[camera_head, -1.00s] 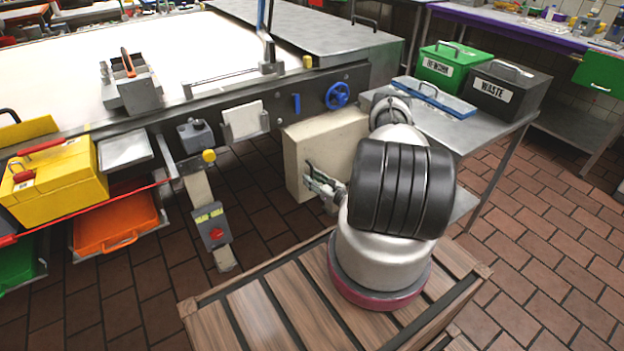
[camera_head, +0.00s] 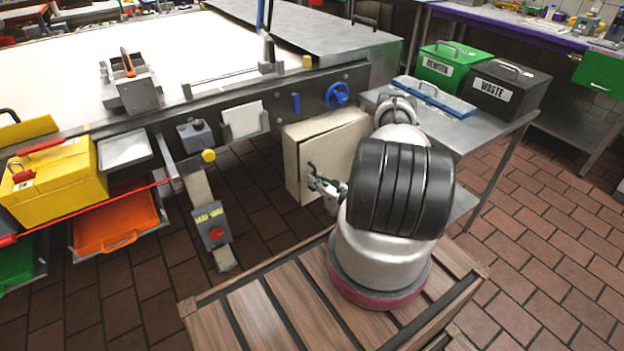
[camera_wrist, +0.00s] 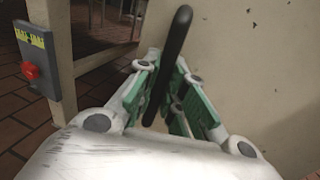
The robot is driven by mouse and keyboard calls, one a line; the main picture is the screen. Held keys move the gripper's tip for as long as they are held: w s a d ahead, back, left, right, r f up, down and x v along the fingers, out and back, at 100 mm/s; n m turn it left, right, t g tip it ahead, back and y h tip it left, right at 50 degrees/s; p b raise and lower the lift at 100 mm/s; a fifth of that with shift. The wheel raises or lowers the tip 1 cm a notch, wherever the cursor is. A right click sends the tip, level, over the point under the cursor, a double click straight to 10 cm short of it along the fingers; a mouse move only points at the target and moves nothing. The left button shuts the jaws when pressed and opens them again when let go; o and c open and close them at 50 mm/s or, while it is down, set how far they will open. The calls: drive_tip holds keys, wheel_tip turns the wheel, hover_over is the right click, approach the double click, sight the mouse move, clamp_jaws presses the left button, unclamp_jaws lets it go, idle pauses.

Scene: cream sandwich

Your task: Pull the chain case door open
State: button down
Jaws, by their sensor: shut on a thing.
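The cream chain case (camera_head: 290,160) hangs below the front rail of the long machine. Its cream door (camera_head: 334,148) stands slightly ajar, with a dark gap along its left side in the head view. My gripper (camera_head: 324,184) is at the door's lower left part. In the wrist view my gripper (camera_wrist: 167,80) has its green-padded fingers shut on the black bar handle (camera_wrist: 172,50). The door face (camera_wrist: 255,75) fills the right of that view. My arm hides the right part of the case in the head view.
A post with a red button (camera_head: 215,234) stands left of the case, and shows in the wrist view (camera_wrist: 30,70). A side table (camera_head: 460,130) with green and black bins is at the right. Tiled floor lies open between the post and the case.

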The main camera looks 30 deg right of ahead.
drive_tip(key=s+d+n+g+y, duration=0.1)
drive_tip(key=s+d+n+y, duration=0.1)
drive_tip(key=s, duration=0.5)
drive_tip(key=s+d+n+g+y, duration=0.1)
drive_tip(key=s+d+n+y, duration=0.1)
drive_tip(key=s, duration=0.5)
drive_tip(key=shift+s+d+g+y, duration=0.3)
drive_tip(key=shift+d+y, duration=0.6)
drive_tip(key=shift+d, duration=0.5)
drive_tip(key=c, duration=1.5)
unclamp_jaws()
wheel_tip(320, 180, up, 10)
drive_tip(key=shift+c, duration=0.3)
